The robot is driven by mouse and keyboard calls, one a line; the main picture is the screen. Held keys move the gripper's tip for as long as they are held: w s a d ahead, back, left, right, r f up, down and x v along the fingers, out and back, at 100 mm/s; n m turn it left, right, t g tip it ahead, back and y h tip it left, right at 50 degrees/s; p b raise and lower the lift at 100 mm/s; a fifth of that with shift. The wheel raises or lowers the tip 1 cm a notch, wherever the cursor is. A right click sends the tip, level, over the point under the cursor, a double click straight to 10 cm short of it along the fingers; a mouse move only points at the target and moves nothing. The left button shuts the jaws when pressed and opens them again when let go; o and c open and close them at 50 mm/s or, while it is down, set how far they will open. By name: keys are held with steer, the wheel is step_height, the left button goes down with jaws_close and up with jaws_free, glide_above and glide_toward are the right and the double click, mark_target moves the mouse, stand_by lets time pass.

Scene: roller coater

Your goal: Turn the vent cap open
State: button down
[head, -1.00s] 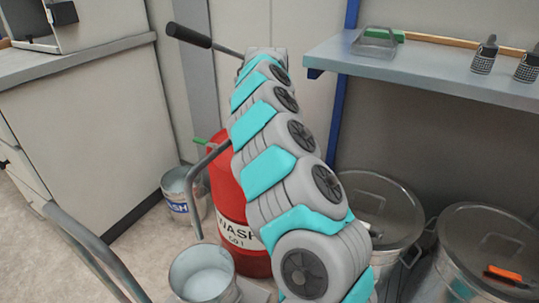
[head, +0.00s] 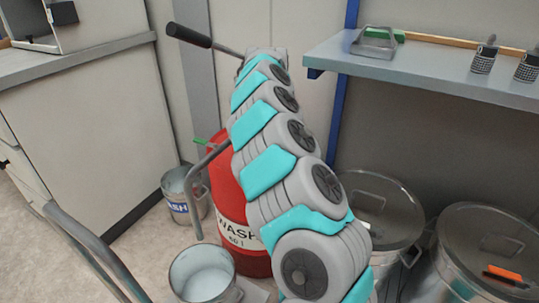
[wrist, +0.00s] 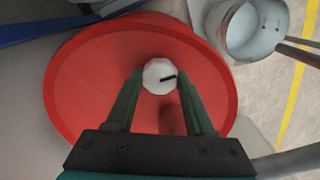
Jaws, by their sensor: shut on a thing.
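The vent cap (wrist: 158,76) is a white, many-sided knob with a black mark on its right side. It sits on the round red top of a drum (wrist: 90,100) in the wrist view. My gripper (wrist: 158,82) is shut on the cap, with one green finger at its left and one at its right. In the head view the red drum (head: 240,240) stands behind my arm, with a white band lettered "WASH". The cap and my gripper are hidden there behind my arm.
An open metal bucket (head: 203,272) stands in front of the drum, and a smaller pail (head: 183,195) is at its left. Lidded metal bins (head: 385,215) are at the right, under a shelf (head: 440,75). A grey handle bar (head: 85,240) crosses the lower left.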

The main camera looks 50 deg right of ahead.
steer(key=n, duration=0.9)
steer(key=shift+n, duration=0.4)
steer(key=n, duration=0.4)
steer(key=shift+n, duration=0.3)
steer(key=n, duration=0.4)
steer(key=shift+n, duration=0.3)
steer(key=n, duration=1.3)
steer(key=shift+n, duration=0.3)
